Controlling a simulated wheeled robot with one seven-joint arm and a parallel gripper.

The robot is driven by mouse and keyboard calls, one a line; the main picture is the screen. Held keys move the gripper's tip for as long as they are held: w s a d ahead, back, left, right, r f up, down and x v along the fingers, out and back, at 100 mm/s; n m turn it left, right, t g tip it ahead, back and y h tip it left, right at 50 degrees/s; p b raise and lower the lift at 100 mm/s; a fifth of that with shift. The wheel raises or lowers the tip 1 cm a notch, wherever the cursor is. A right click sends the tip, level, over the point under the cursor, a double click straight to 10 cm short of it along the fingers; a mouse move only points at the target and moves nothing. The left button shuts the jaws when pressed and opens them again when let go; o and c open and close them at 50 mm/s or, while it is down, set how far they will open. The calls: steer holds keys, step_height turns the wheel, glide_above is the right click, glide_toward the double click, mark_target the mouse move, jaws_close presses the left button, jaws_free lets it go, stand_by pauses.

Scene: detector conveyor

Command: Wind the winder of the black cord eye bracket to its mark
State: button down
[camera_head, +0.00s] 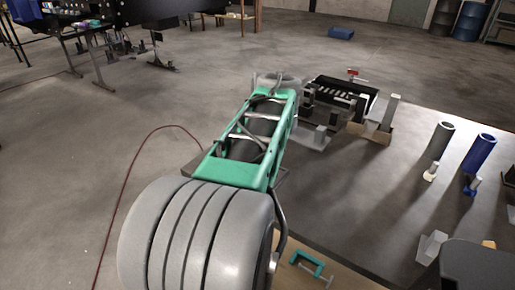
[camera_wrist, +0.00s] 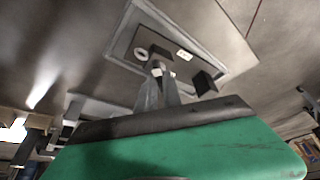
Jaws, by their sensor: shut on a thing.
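In the wrist view my gripper (camera_wrist: 158,70) reaches out past the green housing, its two grey fingers close together. It is shut on a small pale part at the fingertips, which I take to be the winder (camera_wrist: 169,73); the fingers hide much of it. A black block (camera_wrist: 203,83), perhaps part of the black cord eye bracket, stands just to the right of the fingers. The mark and the winder's angle cannot be made out. In the head view my arm covers the gripper and the place where it works.
The wrist view shows a framed plate with a pale ring (camera_wrist: 141,53) and a white label (camera_wrist: 184,55). In the head view a black tray (camera_head: 340,92), a grey cylinder (camera_head: 441,139), a blue cylinder (camera_head: 478,154) and a teal clamp (camera_head: 307,263) stand right of my arm.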

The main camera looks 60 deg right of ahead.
steer(key=shift+n, duration=0.6)
steer(key=shift+p, duration=0.3)
steer(key=c, duration=1.5)
jaws_free()
steer(key=p+v, duration=0.1)
steer(key=v, duration=0.6)
steer(key=shift+s+r+p, duration=0.2)
steer(key=shift+r+p, duration=0.15)
steer(key=shift+p, duration=0.05)
